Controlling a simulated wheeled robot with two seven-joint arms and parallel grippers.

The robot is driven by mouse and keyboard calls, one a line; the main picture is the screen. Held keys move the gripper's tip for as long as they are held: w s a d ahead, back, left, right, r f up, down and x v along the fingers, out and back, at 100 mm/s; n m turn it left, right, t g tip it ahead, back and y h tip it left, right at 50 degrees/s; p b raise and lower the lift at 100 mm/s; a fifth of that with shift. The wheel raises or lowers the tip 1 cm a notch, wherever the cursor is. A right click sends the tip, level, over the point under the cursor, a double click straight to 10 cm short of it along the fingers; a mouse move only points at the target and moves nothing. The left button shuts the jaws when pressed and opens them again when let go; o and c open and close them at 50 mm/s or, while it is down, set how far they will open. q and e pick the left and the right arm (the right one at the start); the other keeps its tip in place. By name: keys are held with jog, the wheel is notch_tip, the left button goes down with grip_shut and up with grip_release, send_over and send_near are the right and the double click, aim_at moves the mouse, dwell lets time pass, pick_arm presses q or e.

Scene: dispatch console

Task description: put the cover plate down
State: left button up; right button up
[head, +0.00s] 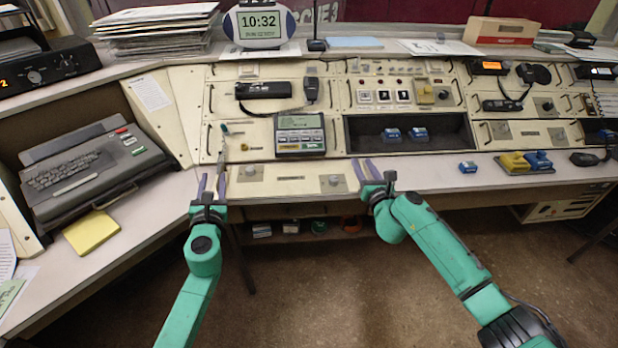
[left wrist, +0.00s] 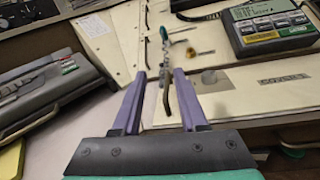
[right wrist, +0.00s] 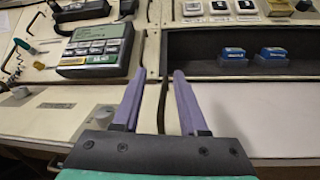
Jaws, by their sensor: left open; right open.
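The cover plate (head: 290,186) is a long cream panel with a small label and a round knob near each end. It lies along the front of the console, below the grey keypad unit. A dark bar handle shows at its left end in the left wrist view (left wrist: 167,98) and at its right end in the right wrist view (right wrist: 163,104). My left gripper (head: 211,182) is open, its purple fingers either side of the left handle. My right gripper (head: 365,170) is open, its fingers either side of the right handle. I cannot tell whether any finger touches a handle.
A keypad unit (head: 300,134) stands just behind the plate. To its right is an open dark bay (head: 440,143) with blue blocks inside. A typewriter-like machine (head: 90,170) and a yellow pad (head: 91,232) are at the left.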

jog(key=shift+s, duration=0.15)
pick_arm(q)
jog(key=s, duration=0.5)
jog(key=shift+d, duration=0.35)
pick_arm(e)
jog(key=s+d, duration=0.1)
jog(key=s, duration=1)
jog(key=shift+s+d, duration=0.3)
jog(key=shift+d, duration=0.1)
